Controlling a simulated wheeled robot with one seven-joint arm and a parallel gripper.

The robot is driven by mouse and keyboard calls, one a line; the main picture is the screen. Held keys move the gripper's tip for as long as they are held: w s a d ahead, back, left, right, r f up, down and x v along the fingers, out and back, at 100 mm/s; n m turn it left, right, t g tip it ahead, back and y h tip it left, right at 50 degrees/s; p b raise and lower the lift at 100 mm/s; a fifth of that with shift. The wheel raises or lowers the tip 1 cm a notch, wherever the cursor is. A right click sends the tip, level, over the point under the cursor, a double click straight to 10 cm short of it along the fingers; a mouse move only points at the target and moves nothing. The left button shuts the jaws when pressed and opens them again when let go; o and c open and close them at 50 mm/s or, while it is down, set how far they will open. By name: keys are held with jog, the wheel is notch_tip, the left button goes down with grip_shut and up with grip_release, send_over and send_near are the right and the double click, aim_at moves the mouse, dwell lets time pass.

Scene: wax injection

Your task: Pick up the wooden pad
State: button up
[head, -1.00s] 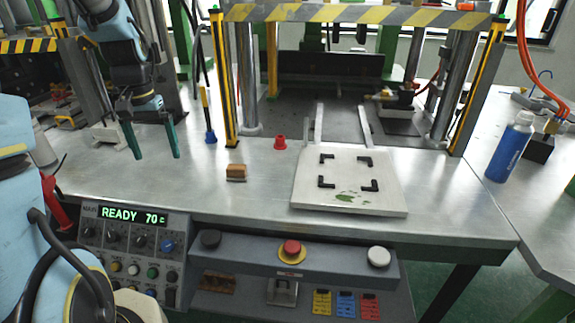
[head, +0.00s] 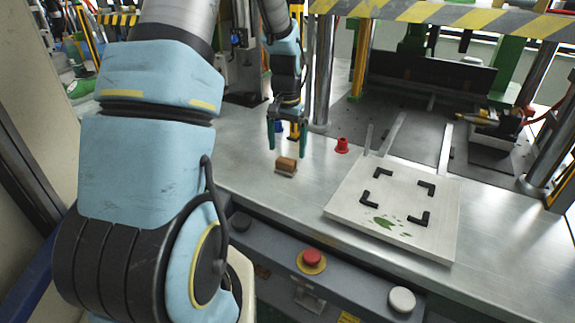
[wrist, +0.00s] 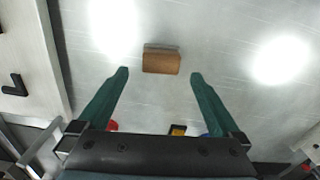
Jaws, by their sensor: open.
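The wooden pad (head: 286,166) is a small brown block lying on the metal table. It also shows in the wrist view (wrist: 162,60), just beyond the fingertips and centred between their lines. My gripper (head: 287,146) has two green fingers pointing down, a little above and behind the pad in the head view. In the wrist view my gripper (wrist: 159,75) is open with nothing between its fingers. The pad is not touched by either finger as far as I can see.
A white plate (head: 340,205) with black corner brackets and green smears lies right of the pad. A small red cap (head: 342,145) stands behind it. Red button (head: 312,257) and white button (head: 402,299) sit on the front panel. Press columns stand behind. Bare metal surrounds the pad.

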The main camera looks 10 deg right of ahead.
aim_at(286, 160)
jog(key=shift+s+a+f+p, duration=0.15)
jog(key=shift+f+p, duration=0.95)
jog(key=shift+f, duration=1.5)
jog(key=shift+c, duration=0.4)
jog(key=c, duration=1.2)
notch_tip(286, 160, up, 10)
jog(key=b, duration=0.2)
jog(key=shift+b, duration=0.4)
